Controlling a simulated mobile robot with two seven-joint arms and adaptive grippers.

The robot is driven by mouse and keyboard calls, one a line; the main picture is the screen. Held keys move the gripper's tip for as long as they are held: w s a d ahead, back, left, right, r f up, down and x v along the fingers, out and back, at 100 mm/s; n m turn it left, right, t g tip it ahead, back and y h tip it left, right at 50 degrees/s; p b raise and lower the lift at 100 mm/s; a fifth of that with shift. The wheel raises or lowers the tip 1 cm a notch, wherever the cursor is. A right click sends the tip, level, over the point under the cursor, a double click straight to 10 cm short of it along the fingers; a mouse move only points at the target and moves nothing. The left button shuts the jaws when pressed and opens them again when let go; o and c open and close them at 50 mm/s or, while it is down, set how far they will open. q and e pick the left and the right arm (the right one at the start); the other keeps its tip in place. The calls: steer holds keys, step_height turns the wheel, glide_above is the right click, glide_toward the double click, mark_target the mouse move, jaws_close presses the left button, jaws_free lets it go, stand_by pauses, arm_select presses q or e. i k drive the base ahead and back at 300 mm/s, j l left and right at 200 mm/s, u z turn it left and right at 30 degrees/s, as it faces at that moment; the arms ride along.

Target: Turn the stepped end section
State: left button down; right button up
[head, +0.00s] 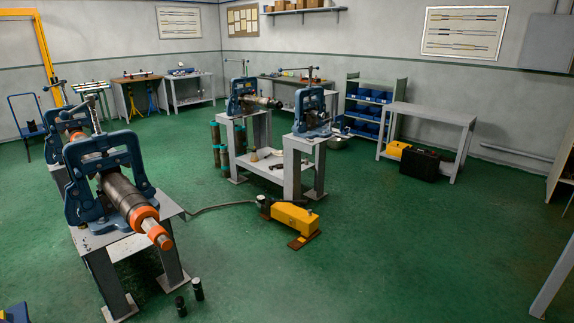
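A dark stepped tool section (125,196) is clamped in a blue pipe vise (92,160) on a grey stand at the left front. Its stepped end (156,231) has orange bands and a narrower orange-tipped nose, pointing toward the front right beyond the stand's edge. Neither of my grippers shows in the head view.
A yellow hydraulic pump (293,218) with a hose lies on the green floor, right of the stand (90,243). Two small black cylinders (197,289) stand at its foot. Two more vises stand on grey stands (300,146) behind. The floor at front right is clear.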

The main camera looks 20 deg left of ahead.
mark_target(141, 214)
steer(key=i+u, duration=0.3)
steer(key=u, duration=0.2)
steer(key=i+l+u, duration=0.1)
steer(key=i+u, duration=0.15)
steer(key=u, duration=0.2)
steer(key=i+l+u, duration=0.25)
steer(key=u, duration=0.25)
steer(key=i+l+u, duration=0.2)
steer(key=u, duration=0.2)
steer(key=i+l+u, duration=0.2)
steer(key=u, duration=0.2)
steer(key=i+l+u, duration=0.1)
steer(key=l+u, duration=0.3)
steer(key=i+l+u, duration=0.15)
steer(key=l+u, duration=0.2)
steer(key=i+l+u, duration=0.1)
steer(key=l+u, duration=0.25)
steer(key=l, duration=0.2)
